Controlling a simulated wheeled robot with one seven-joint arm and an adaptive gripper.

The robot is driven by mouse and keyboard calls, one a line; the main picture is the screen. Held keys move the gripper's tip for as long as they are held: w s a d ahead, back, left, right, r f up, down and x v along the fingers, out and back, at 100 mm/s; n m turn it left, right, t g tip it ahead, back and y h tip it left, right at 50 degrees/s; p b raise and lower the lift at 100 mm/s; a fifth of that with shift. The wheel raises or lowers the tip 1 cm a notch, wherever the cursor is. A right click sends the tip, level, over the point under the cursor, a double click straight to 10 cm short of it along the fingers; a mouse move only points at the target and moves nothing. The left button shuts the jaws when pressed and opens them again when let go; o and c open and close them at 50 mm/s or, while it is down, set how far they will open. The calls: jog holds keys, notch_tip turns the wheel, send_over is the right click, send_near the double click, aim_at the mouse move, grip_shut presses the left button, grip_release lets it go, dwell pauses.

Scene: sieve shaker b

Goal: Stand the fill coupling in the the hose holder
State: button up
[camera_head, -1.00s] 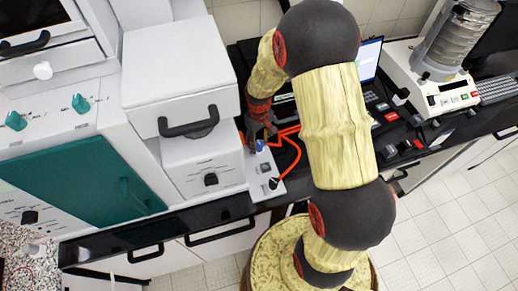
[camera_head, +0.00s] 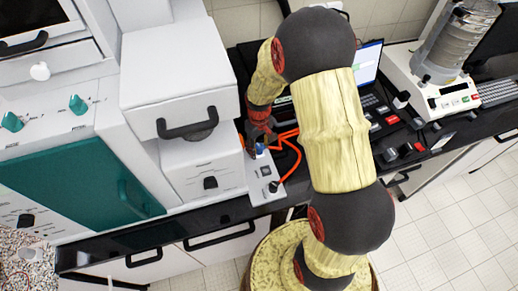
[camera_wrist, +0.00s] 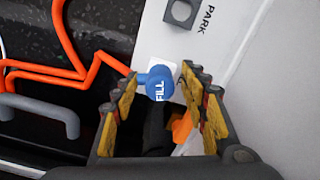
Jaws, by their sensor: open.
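The fill coupling (camera_wrist: 157,83) is a blue round-ended piece marked FILL in the wrist view. It lies between the fingertips of my gripper (camera_wrist: 161,79), which is open, with a gap to the fingers on both sides. The coupling sits at the edge of a white panel (camera_wrist: 222,20). A grey square socket (camera_wrist: 181,12) marked PARK is on that panel, apart from the coupling; it looks like the hose holder, and it appears empty. In the head view my gripper (camera_head: 259,138) is low over the narrow white panel (camera_head: 265,188), and a little blue shows there.
An orange hose (camera_wrist: 105,62) loops beside the coupling on the dark bench. A white cabinet (camera_head: 203,170) stands close left of the panel. A laptop (camera_head: 370,62) and sieve shaker (camera_head: 440,90) are right.

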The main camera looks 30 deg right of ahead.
aim_at(259, 146)
jog(key=shift+c, duration=1.4)
jog(key=c, duration=0.7)
grip_shut()
jog(key=shift+r, duration=0.15)
jog(key=shift+r+p, duration=2.05)
jog(key=shift+r, duration=0.85)
jog(key=shift+r, duration=0.1)
jog(key=shift+r+p, duration=0.95)
jog(key=shift+r, duration=0.45)
jog(key=shift+d, duration=0.1)
